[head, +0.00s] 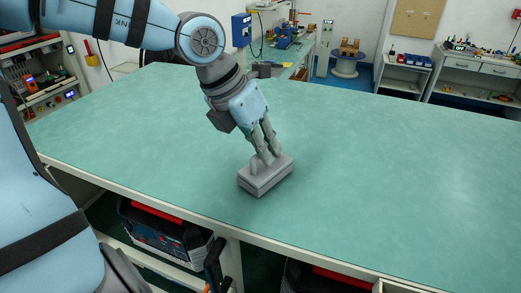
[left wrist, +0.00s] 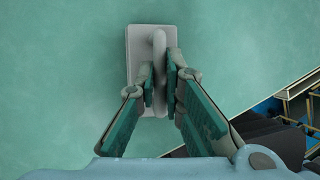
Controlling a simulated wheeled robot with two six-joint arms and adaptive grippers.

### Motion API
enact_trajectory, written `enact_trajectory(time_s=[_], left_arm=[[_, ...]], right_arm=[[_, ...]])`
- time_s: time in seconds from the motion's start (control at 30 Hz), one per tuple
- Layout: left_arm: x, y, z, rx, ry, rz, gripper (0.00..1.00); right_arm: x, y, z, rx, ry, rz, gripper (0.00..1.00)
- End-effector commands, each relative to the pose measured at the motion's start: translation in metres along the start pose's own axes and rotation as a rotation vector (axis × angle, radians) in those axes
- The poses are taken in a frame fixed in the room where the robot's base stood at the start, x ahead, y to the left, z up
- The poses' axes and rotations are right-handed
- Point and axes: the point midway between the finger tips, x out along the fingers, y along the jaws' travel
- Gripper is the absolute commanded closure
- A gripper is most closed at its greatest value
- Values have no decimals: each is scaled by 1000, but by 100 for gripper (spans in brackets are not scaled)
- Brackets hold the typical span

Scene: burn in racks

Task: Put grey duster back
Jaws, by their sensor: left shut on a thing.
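The grey duster (head: 266,178) is a small rectangular block with a handle on top. It is at the green tabletop near the table's front edge; I cannot tell whether it touches the surface. My left gripper (head: 265,156) reaches down from above and is shut on its handle. In the left wrist view the duster (left wrist: 135,45) lies upright in the picture, with the two fingers of my left gripper (left wrist: 159,85) closed around the handle from both sides. The fingers hide part of the block's lower end. My right gripper is not in view.
The green table (head: 400,180) is wide and clear around the duster. Below its front edge are shelves with a toolbox (head: 165,235). A blue vise (head: 285,38) stands on a bench behind. Shelves and a workbench (head: 480,68) stand at the back right.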

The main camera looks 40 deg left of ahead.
Motion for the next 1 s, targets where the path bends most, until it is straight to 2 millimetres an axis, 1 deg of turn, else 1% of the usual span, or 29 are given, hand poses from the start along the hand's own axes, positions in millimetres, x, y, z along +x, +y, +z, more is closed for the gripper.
enact_trajectory(time_s=[0.03,0.1,0.23,0.27,0.3,0.37,0.5,0.63,0.7,0.77,0.87,1.0], left_arm=[[-2,0,2,0,0,0,100],[0,0,1,-1,1,1,100],[3,2,-1,-3,0,1,100],[2,2,-1,-3,0,1,88],[2,2,0,-3,0,1,82],[1,2,0,-3,0,1,72],[1,1,0,-3,0,1,71],[1,1,0,-3,0,1,71],[-2,1,1,-3,0,1,71],[-8,0,3,-3,-2,1,71],[-28,0,4,-3,-7,0,71],[-70,0,3,-3,-8,0,71]], right_arm=[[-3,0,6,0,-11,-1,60],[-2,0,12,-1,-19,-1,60],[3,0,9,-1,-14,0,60],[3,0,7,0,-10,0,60],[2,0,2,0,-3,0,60],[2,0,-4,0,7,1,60],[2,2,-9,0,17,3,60],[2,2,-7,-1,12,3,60],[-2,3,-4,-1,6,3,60],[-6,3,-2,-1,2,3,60],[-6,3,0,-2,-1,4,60],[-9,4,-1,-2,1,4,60]])
